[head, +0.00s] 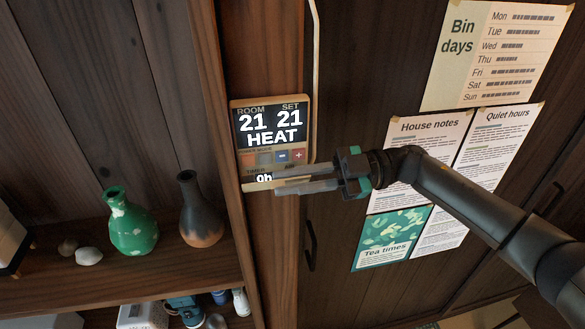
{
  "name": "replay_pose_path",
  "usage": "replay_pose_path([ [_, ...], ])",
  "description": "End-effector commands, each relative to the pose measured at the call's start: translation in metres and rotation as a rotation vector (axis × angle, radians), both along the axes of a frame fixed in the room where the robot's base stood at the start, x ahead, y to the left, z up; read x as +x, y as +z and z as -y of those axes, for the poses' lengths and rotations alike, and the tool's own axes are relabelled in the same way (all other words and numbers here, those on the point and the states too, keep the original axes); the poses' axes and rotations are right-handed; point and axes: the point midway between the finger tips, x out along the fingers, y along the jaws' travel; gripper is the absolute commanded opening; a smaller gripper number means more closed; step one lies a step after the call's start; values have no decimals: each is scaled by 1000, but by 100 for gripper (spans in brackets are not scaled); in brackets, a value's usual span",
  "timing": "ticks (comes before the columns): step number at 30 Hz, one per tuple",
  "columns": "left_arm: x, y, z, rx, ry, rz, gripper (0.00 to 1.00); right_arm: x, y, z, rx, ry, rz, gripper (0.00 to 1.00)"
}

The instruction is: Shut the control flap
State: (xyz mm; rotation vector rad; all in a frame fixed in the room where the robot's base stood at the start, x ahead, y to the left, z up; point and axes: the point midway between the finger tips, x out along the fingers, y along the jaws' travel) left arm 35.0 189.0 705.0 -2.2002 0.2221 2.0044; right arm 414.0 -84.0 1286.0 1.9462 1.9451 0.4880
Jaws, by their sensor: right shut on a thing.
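The control panel (271,125) is fixed on the wooden post, with a lit screen reading ROOM 21, SET 21 and HEAT. A row of buttons, with a blue minus and a red plus, shows uncovered below the screen. The control flap (257,186) shows as a narrow pale strip at the panel's lower edge, seen nearly edge-on and partly hidden by my fingers. My right gripper (277,180) reaches in from the right across the panel's lower part, shut on the flap. Its fingers hide part of the timer line. My left gripper is not in view.
A pale cable (316,70) runs down beside the panel. Shelves at left hold a green vase (131,222) and a dark vase (199,212). Papers, including House notes (421,140), hang on the dark doors at right. A dark door handle (310,246) is below my gripper.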

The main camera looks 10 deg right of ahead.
Motion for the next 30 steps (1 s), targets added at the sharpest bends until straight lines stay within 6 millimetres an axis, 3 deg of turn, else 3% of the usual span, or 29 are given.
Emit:
replay_pose_path([
  [6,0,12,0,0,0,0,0,2,1,0,-2,1,-78,0],
  [22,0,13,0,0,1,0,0,2,0,0,-1,3,-100,0],
  [23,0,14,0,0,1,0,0,2,0,0,-1,3,-100,21],
  [30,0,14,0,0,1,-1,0,2,1,0,0,1,-97,44],
])
